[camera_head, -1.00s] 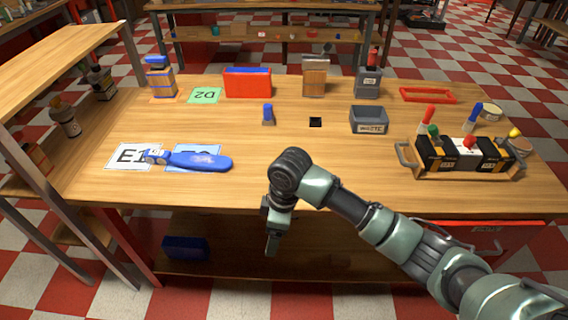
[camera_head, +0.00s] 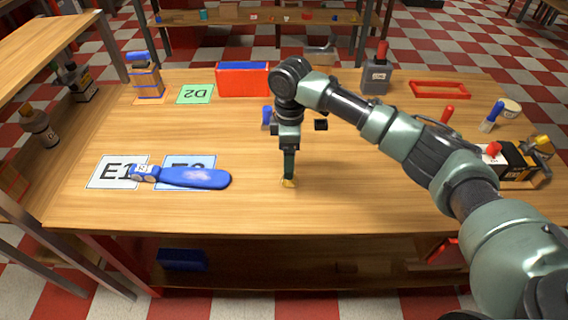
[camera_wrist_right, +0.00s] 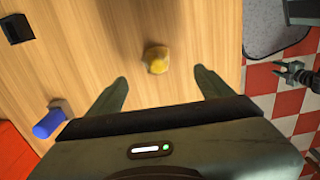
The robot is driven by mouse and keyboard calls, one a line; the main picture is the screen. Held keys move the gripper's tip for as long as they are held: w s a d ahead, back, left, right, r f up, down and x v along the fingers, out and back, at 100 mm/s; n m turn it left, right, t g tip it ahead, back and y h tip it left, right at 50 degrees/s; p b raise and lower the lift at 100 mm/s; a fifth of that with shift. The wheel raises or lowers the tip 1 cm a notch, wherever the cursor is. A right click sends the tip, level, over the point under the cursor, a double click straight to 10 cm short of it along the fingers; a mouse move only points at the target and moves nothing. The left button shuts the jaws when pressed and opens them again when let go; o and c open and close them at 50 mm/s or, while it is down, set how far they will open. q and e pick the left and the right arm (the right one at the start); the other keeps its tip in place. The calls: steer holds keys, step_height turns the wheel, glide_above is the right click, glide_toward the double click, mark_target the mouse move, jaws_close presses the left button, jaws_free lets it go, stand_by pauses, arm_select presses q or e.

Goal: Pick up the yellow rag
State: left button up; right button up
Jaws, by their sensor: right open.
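The yellow rag (camera_wrist_right: 156,59) is a small crumpled lump on the bare wooden table. In the right wrist view it lies ahead of my right gripper (camera_wrist_right: 161,85), roughly centred between the two spread fingers and a little beyond their tips. The gripper is open and empty. Contact cannot be told. My left gripper is not in view.
A blue-handled object (camera_head: 190,177) lies on the E1 and neighbouring cards at left. A small blue item (camera_head: 267,116) and a black block (camera_head: 320,125) stand behind the gripper. A red bin (camera_head: 242,82) is at the back. The front middle of the table is clear.

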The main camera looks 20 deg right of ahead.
steer(key=shift+w+f, duration=0.2)
steer(key=shift+f, duration=0.1)
steer(key=f, duration=0.3)
steer(key=shift+s+d+f+p, duration=0.15)
steer(key=shift+s+f+p, duration=0.1)
steer(key=shift+p, duration=0.15)
steer(key=f, duration=0.2)
steer(key=shift+w+f, duration=0.25)
steer(key=shift+f, duration=0.4)
steer(key=c, duration=1.4)
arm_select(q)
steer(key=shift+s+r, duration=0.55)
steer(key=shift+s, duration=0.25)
arm_select(e)
steer(key=shift+c, duration=0.3)
